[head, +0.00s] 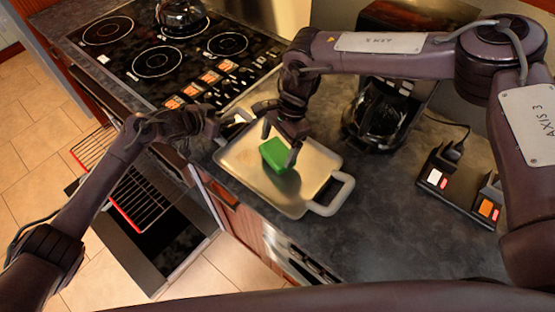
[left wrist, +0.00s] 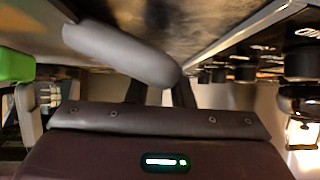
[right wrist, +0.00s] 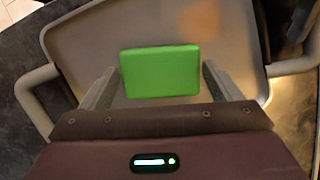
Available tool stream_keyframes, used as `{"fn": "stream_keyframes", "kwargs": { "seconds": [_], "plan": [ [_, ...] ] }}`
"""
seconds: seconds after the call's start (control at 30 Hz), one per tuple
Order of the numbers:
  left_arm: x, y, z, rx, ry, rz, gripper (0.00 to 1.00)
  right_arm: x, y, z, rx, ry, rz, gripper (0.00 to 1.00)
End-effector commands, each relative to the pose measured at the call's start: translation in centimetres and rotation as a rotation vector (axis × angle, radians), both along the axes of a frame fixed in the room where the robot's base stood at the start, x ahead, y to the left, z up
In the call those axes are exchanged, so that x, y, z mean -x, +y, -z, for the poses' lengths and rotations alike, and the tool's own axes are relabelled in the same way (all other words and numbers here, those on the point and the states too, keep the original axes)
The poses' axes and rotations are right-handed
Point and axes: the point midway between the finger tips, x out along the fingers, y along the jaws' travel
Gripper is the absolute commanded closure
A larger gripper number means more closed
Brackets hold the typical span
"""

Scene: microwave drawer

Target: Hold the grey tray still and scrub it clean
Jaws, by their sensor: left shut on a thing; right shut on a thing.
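The grey tray (head: 320,163) lies on the dark counter, with a pale loop handle (head: 335,195) at its near right end. My left gripper (head: 226,124) is shut on the tray's other handle, a grey bar (left wrist: 120,52) in the left wrist view. My right gripper (head: 280,150) is shut on a green sponge (head: 273,155), held at the tray's inner surface. The sponge also shows between the fingers in the right wrist view (right wrist: 160,72). A blurred brownish patch (right wrist: 200,20) shows at the tray's upper part there; I cannot tell if it is dirt or reflection.
A black stove top (head: 150,55) with knobs and a kettle (head: 181,14) is at the back left. A dark glass pot (head: 378,115) stands right of the tray. A black device with lit switches (head: 455,188) is further right. An open oven rack (head: 140,195) sits below left.

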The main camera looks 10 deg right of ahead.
Motion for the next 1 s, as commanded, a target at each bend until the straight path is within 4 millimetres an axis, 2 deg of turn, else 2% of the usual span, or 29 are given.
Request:
{"fn": "stream_keyframes", "kwargs": {
  "seconds": [0.53,0.87,1.0],
  "plan": [
    [0.0,0.2,0.1,-0.003,0.001,-0.003,1.00,-0.1,0.0,-5.0,-0.001,-0.002,0.001,0.69],
    [0.0,0.2,0.1,-0.003,0.001,-0.003,1.00,0.0,-0.1,-5.3,0.000,0.000,0.001,0.69],
    [0.0,0.2,0.1,-0.002,0.002,-0.002,1.00,-0.1,-1.3,-5.3,0.000,0.000,0.004,0.69]
  ]
}}
